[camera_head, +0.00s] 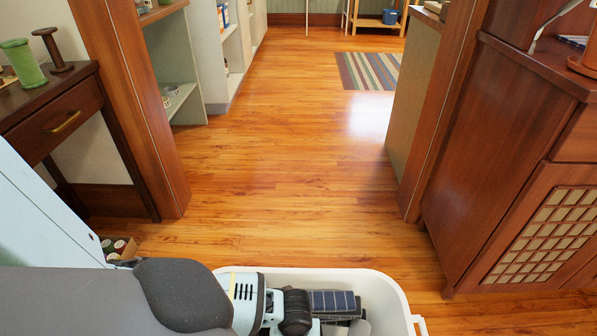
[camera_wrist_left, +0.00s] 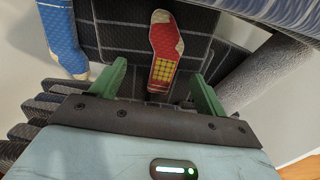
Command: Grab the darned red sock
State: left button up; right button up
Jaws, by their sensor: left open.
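The red sock (camera_wrist_left: 164,48) has a pale toe and heel and a yellow darned grid patch. In the left wrist view it lies on dark cloth with thin pale lines (camera_wrist_left: 128,36). My left gripper (camera_wrist_left: 159,72) is open, with one green finger to each side of the sock's lower end and gaps between. Whether the sock lies at fingertip depth I cannot tell. In the head view my left arm reaches down into a white tub (camera_head: 388,284); the sock and fingertips are hidden there. My right gripper is not in view.
A blue patterned sock (camera_wrist_left: 62,38) lies left of the red one. Grey cloth (camera_wrist_left: 245,75) lies at the right. A wooden cabinet (camera_head: 500,150) stands right of the tub, and a dark desk (camera_head: 60,110) with green spool (camera_head: 22,64) at the left. The floor ahead is clear.

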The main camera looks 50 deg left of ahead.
pick_arm(q)
jog(key=shift+f, duration=0.2)
jog(key=shift+d+f, duration=0.1)
jog(key=shift+f, duration=0.1)
jog(key=f+b, duration=0.3)
jog(key=f, duration=0.1)
jog(key=shift+s+d+f, duration=0.1)
jog(key=shift+d, duration=0.2)
jog(key=shift+f, duration=0.25)
jog(key=shift+c, duration=0.2)
jog(key=c, duration=1)
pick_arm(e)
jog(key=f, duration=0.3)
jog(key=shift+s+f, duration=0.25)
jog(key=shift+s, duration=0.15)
